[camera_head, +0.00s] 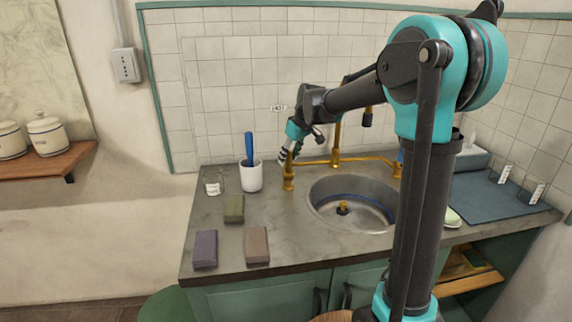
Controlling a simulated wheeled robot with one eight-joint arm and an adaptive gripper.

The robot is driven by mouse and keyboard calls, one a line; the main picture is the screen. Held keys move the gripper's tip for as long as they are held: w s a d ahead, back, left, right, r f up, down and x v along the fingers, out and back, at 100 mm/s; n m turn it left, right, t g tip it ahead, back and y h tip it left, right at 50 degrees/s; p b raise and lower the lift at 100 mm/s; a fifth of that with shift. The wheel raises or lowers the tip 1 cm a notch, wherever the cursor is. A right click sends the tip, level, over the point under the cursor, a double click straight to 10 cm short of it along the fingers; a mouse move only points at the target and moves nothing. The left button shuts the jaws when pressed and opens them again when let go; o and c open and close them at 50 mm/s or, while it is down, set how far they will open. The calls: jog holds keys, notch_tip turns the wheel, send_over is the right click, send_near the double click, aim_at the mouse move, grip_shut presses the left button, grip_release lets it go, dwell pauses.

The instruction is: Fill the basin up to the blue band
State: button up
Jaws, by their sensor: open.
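The round metal basin (318,203) is set into the grey counter, with a dark blue band (355,198) around its inner wall. A brass fitting (343,208) shows at the bottom of the basin; I cannot make out any water. A brass tap (337,145) rises behind the basin on a brass pipe. My gripper (285,157) is open, pointing down just above this valve. The right end of the pipe is partly hidden by my arm.
A white cup (251,177) with a blue-handled item and a small glass (214,181) stand left of the valve. Green (234,209), purple (205,249) and brown (257,246) blocks lie on the left counter. A dark mat (500,205) lies at right.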

jog(key=shift+x, duration=2.05)
grip_shut()
